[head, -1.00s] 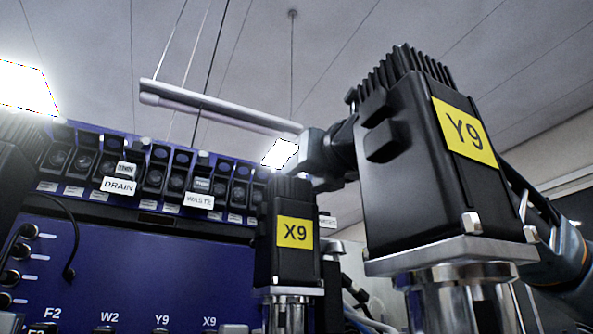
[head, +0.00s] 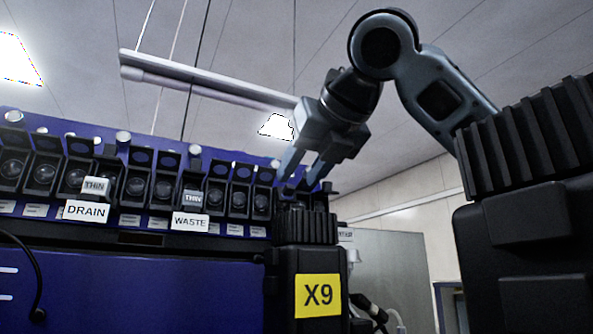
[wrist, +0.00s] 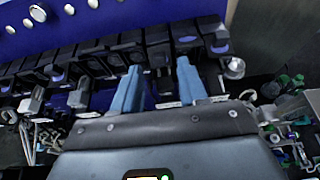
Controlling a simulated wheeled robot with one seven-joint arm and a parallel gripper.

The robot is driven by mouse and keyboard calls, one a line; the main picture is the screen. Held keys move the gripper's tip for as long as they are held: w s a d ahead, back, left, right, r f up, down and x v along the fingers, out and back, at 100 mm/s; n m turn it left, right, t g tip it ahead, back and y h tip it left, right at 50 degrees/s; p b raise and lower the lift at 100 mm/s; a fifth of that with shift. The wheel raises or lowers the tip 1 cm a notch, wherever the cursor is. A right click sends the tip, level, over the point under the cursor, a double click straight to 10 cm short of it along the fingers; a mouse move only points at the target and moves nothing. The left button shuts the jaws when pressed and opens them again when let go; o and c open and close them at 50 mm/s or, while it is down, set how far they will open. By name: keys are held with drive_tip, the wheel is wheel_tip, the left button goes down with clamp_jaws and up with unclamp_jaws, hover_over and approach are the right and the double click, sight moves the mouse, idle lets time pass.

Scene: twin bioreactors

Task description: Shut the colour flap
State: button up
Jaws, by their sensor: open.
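A row of black pinch-valve-like units (head: 136,184) with small lids runs along the top of the blue cabinet in the head view. I cannot read a colour label, so I cannot tell which flap is the colour one. My gripper (head: 300,181) is open, fingers pointing down, at the right end of this row. In the wrist view my gripper (wrist: 159,64) has its two blue fingers spread over the row, with black units (wrist: 157,48) ahead of and between the tips. I see nothing held. Contact with a flap cannot be told.
A black motor labelled X9 (head: 305,285) stands just below my gripper in the head view. A larger black motor (head: 530,220) fills the right. DRAIN (head: 86,211) and WASTE (head: 189,222) labels hang on the row. A metal rail (head: 205,82) hangs above.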

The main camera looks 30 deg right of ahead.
sight(288, 191)
drive_tip(key=shift+x, duration=1.15)
clamp_jaws()
